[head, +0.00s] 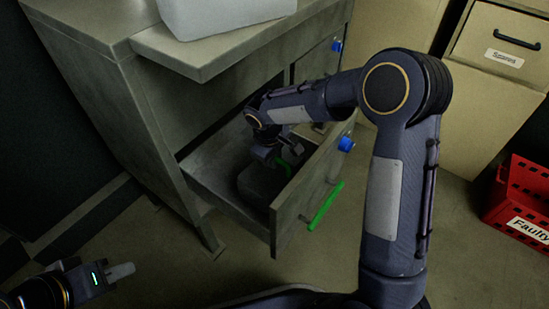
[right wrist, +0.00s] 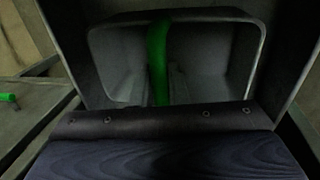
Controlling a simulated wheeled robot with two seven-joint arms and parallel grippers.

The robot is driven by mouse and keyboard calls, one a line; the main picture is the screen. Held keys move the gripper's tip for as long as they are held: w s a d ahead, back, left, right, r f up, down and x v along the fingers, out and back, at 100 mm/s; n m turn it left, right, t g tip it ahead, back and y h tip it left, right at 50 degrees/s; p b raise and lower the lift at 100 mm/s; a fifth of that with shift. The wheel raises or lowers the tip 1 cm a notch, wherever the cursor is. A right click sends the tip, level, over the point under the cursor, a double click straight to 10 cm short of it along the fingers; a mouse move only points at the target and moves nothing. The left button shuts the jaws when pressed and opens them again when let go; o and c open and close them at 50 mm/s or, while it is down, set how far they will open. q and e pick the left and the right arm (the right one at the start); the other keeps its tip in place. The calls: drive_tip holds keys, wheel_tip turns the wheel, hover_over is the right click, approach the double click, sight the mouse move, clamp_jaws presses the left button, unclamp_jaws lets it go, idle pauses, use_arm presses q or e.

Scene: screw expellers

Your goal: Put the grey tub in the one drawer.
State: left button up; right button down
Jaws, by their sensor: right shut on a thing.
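The drawer (head: 225,196) is pulled open from the grey cabinet and has a green bar handle (head: 325,206) on its front. The grey tub (head: 254,183) is inside the drawer, low between its walls; I cannot tell whether it touches the floor. In the right wrist view the tub (right wrist: 206,62) is an empty-looking open box with a green handle (right wrist: 157,62) across it. My right gripper (head: 283,158) reaches down into the drawer, shut on the tub at its green handle; its fingertips are mostly hidden. My left gripper (head: 118,272) is far off at the lower left, its jaws unclear.
The cabinet top (head: 215,55) overhangs the drawer, with a white container (head: 225,14) on it. Blue knobs (head: 345,144) sit on the cabinet front. At the right stand a beige drawer unit labelled "Spares" (head: 504,58) and a red "Faulty" crate (head: 522,197). The floor before the drawer is clear.

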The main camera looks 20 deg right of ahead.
drive_tip(key=c, duration=1.4)
unclamp_jaws()
drive_tip(key=shift+c, duration=0.2)
wheel_tip(320, 180, up, 8)
drive_tip(key=s+a+p, duration=0.1)
drive_tip(key=p, duration=0.2)
drive_tip(key=shift+f+p, duration=0.2)
drive_tip(key=shift+p, duration=0.2)
drive_tip(key=shift+a, duration=0.1)
